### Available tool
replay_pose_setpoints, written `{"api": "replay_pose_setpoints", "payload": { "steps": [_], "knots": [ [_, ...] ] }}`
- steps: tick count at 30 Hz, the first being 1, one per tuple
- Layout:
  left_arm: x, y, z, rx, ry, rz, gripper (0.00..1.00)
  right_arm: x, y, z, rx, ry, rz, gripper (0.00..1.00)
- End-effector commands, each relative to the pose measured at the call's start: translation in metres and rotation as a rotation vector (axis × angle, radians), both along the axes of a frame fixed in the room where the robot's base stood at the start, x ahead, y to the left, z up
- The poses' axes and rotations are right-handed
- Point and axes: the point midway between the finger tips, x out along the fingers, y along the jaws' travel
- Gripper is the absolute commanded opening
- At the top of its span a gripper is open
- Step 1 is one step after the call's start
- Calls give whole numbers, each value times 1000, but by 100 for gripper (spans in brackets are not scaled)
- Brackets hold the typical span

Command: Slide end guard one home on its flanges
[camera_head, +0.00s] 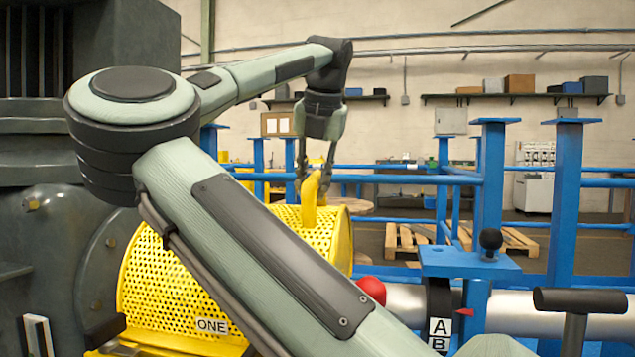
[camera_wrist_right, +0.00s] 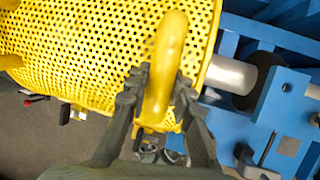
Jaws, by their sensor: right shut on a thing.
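End guard one (camera_head: 172,285) is a yellow perforated drum-shaped cover with a "ONE" label, beside the dark grey machine in the head view. A yellow handle (camera_head: 309,198) stands up at its right part. My right gripper (camera_head: 315,180) is shut on this handle from above. In the wrist view its fingers (camera_wrist_right: 160,100) straddle the yellow handle (camera_wrist_right: 165,50), with the mesh of the guard (camera_wrist_right: 80,45) behind. My right arm hides the guard's middle and front in the head view. I cannot make out the flanges or how the guard sits on them. My left gripper is not in view.
The dark grey machine housing (camera_head: 50,240) stands close at left. A silver shaft (camera_head: 520,308) runs right from the guard's side, past a blue stand (camera_head: 470,263) with a black knob (camera_head: 490,240). A red ball (camera_head: 372,289) is near the arm. Blue rails (camera_head: 400,179) stand behind.

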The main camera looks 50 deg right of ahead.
Motion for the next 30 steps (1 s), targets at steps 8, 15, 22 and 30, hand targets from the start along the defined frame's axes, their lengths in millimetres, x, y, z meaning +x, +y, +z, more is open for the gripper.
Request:
{"api": "replay_pose_setpoints", "payload": {
  "steps": [8, 15, 22, 30],
  "knots": [
    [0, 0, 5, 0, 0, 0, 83, 10, 3, 2, -3, -3, 4, 0],
    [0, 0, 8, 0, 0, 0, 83, 17, 5, 2, -3, -3, 4, 0],
    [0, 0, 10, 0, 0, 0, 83, 22, 7, 2, -2, -5, 4, 0],
    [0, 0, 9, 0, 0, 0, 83, 21, 6, 2, -3, -5, 3, 32]
  ]
}}
